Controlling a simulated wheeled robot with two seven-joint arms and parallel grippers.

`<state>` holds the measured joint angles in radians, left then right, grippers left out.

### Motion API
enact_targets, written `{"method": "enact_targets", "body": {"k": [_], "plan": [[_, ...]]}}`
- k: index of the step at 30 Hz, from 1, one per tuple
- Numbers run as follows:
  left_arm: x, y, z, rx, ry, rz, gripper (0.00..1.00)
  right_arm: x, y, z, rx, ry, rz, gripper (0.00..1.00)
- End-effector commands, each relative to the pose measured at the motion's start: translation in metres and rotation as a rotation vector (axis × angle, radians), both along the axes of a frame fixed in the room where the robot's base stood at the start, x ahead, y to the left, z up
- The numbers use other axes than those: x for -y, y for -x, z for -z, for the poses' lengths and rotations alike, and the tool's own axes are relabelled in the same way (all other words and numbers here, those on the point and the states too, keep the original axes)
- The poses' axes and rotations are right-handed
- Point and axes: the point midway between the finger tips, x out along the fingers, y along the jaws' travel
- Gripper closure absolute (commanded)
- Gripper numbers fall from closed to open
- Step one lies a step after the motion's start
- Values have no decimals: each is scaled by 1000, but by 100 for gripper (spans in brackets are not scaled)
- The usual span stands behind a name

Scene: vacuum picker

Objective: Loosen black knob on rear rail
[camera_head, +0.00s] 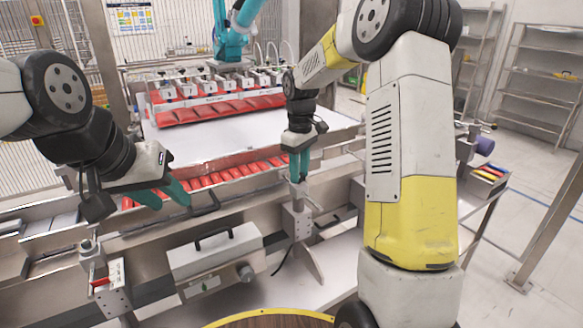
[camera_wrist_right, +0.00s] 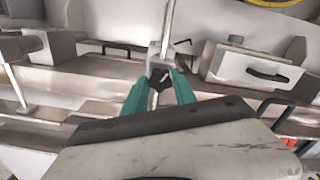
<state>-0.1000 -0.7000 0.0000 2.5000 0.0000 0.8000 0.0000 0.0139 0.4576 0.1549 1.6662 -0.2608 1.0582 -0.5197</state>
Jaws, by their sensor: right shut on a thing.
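My right gripper (camera_head: 299,172) points down onto the top of a metal bracket (camera_head: 301,218) on the machine's rail. In the right wrist view its teal fingers (camera_wrist_right: 160,92) close from both sides on a small dark part, the black knob (camera_wrist_right: 158,77). The fingers cover most of the knob, and it cannot be made out in the head view. I cannot tell whether it has turned. My left gripper (camera_head: 166,193) hangs empty above the rail at the left, its teal fingers apart.
A white box with a black handle (camera_head: 214,256) is mounted between the right bracket and another bracket (camera_head: 115,288) at left. Red packs (camera_head: 215,178) lie in a row behind the rail. A picker head with suction cups (camera_head: 215,90) stands over the white conveyor (camera_head: 215,138).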

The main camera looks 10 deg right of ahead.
Motion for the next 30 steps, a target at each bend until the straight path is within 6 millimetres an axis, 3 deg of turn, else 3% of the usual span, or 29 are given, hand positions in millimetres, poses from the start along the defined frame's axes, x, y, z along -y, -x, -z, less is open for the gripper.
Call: {"method": "enact_targets", "body": {"k": [5, 6, 9, 20, 30], "plan": [[0, 0, 0, 0, 0, 0, 64, 0, -2, -1, 6, -1, -2, 100], [0, 0, 0, 0, 0, 0, 64, 0, -2, -1, 6, 0, -2, 60], [0, 0, 0, 0, 0, 0, 64, 0, -1, -1, 4, 0, -1, 45], [0, 0, 0, 0, 0, 0, 64, 0, -1, -6, 3, 0, 0, 45], [0, 0, 0, 0, 0, 0, 64, 0, -2, -60, 6, -1, -1, 45]]}}
